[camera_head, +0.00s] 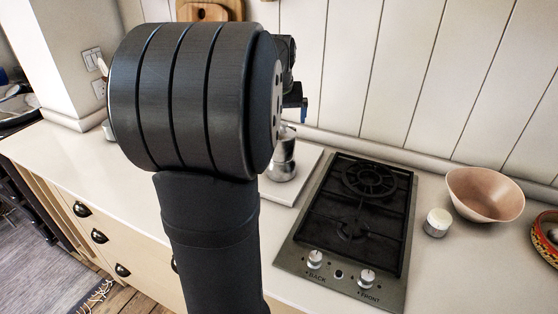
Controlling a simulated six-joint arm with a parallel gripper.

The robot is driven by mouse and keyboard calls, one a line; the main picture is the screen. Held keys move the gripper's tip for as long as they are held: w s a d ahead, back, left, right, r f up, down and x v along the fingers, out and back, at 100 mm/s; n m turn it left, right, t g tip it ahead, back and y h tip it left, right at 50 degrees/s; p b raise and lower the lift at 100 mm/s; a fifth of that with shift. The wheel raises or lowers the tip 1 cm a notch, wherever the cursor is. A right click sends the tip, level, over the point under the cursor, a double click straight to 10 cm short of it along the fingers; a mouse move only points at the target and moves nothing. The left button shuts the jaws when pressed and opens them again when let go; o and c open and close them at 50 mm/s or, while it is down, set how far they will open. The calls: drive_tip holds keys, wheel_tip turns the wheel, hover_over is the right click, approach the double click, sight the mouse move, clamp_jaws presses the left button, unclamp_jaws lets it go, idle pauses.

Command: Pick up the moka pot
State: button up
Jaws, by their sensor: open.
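The moka pot (282,160) is a shiny silver pot standing upright on a pale board, just left of the hob. My large dark arm link hides its left side. My gripper (298,103) shows only in part behind the arm, as dark pieces with a bit of blue, above the pot in the picture. It is open. Its fingertips are mostly hidden, and I cannot tell how far they are from the pot.
The pale board (308,160) lies against a black gas hob (355,205) with two burners. A small white-topped jar (437,223), a pinkish bowl (485,194) and a patterned bowl (548,235) stand to the right. The white worktop (60,150) is clear on the left.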

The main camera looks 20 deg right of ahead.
drive_tip(key=x, duration=0.9)
drive_tip(key=shift+s+a, duration=0.1)
drive_tip(key=shift+c, duration=0.5)
drive_tip(key=c, duration=1.5)
drive_tip(key=shift+r, duration=0.1)
